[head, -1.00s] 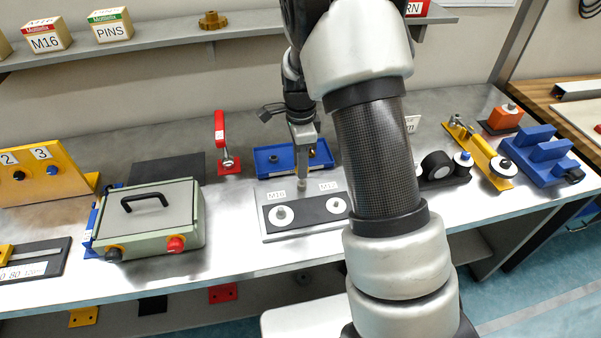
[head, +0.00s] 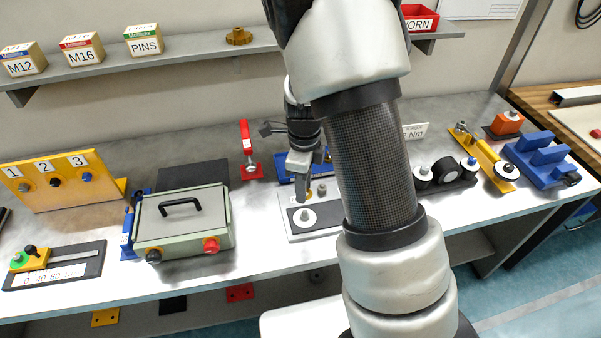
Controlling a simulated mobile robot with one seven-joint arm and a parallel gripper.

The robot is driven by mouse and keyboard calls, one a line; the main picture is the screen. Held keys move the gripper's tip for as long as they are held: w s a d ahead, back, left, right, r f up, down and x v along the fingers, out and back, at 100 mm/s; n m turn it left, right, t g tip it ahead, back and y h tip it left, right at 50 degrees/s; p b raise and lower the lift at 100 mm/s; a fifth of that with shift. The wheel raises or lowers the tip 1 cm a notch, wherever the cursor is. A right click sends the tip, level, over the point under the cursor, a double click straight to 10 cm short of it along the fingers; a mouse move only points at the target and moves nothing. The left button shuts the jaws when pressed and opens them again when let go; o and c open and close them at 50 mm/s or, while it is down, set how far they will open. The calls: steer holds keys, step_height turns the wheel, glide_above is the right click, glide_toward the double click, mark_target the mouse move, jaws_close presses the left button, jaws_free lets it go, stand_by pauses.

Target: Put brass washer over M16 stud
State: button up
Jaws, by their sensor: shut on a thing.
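My gripper (head: 301,191) hangs pointing down over the left part of the grey fixture plate (head: 297,236). It is shut on a small brass-coloured piece, the brass washer (head: 309,196), of which only a sliver shows by the fingertips. The left stud (head: 305,215), on the side labelled M16 a second ago, stands in a white ring on the plate's black strip, just in front of the gripper. A grey post (head: 322,189) stands behind to the right. The gripper now covers the M16 label, and my arm hides the plate's right end. The gap between washer and plate cannot be told.
A blue tray (head: 287,166) lies behind the plate.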

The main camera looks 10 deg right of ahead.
mark_target(304, 211)
steer(key=shift+s+f+b, duration=0.15)
steer(key=shift+f+b, duration=0.2)
steer(key=shift+f, duration=0.1)
step_height(304, 211, down, 4)
steer(key=b, duration=0.4)
steer(key=shift+f, duration=0.15)
steer(key=shift+f+b, duration=0.3)
steer(key=shift+f, duration=0.35)
steer(key=shift+f, duration=0.8)
stand_by(0.4)
steer(key=shift+f+b, duration=0.35)
